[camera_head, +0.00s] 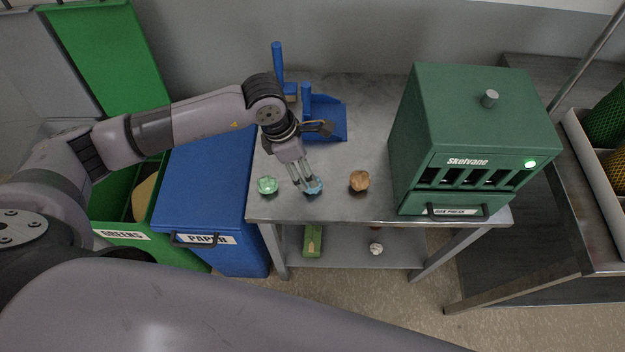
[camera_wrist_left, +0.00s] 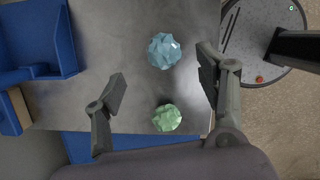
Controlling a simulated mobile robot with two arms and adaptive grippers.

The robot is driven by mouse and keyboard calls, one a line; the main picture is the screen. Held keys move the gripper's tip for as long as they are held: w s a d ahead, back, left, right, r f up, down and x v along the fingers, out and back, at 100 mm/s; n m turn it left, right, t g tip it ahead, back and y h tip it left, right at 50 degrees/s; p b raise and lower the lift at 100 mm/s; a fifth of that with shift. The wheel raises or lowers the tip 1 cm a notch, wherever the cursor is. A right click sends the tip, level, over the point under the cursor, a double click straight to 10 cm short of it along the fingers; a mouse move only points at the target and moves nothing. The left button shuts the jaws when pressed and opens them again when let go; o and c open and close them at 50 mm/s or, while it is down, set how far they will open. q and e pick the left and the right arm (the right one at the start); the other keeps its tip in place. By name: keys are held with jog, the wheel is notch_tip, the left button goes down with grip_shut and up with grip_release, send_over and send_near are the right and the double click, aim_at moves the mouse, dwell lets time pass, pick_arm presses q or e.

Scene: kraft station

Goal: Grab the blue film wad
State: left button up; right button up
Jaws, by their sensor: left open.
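The blue film wad (camera_head: 315,186) is a small crumpled light-blue ball on the grey metal table, near its front edge. In the left wrist view the blue film wad (camera_wrist_left: 164,50) lies beyond the fingertips, roughly midway across the gap. My left gripper (camera_head: 307,188) is open and empty, pointing down, and its fingers partly cover the wad in the head view. In the left wrist view both fingers of my left gripper (camera_wrist_left: 162,78) are apart, with clear space around the wad. I cannot tell the exact height. My right gripper is not in view.
A green wad (camera_head: 267,185) lies just left of the blue one, and a brown wad (camera_head: 359,180) to its right. A blue dustpan (camera_head: 328,122) lies behind. A green press (camera_head: 470,140) stands at right. Blue paper bin (camera_head: 208,195) adjoins the table's left side.

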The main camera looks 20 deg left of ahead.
pick_arm(q)
jog(key=shift+x, duration=0.9)
jog(key=shift+d+f+p, duration=0.2)
jog(key=shift+f+p, duration=0.35)
jog(key=x, duration=0.1)
jog(key=p+x, duration=0.1)
jog(key=x, duration=0.1)
jog(key=shift+s+f, duration=0.15)
jog(key=shift+f, duration=0.15)
jog(key=shift+d+f, duration=0.15)
jog(key=shift+f, duration=0.25)
jog(key=c, duration=0.8)
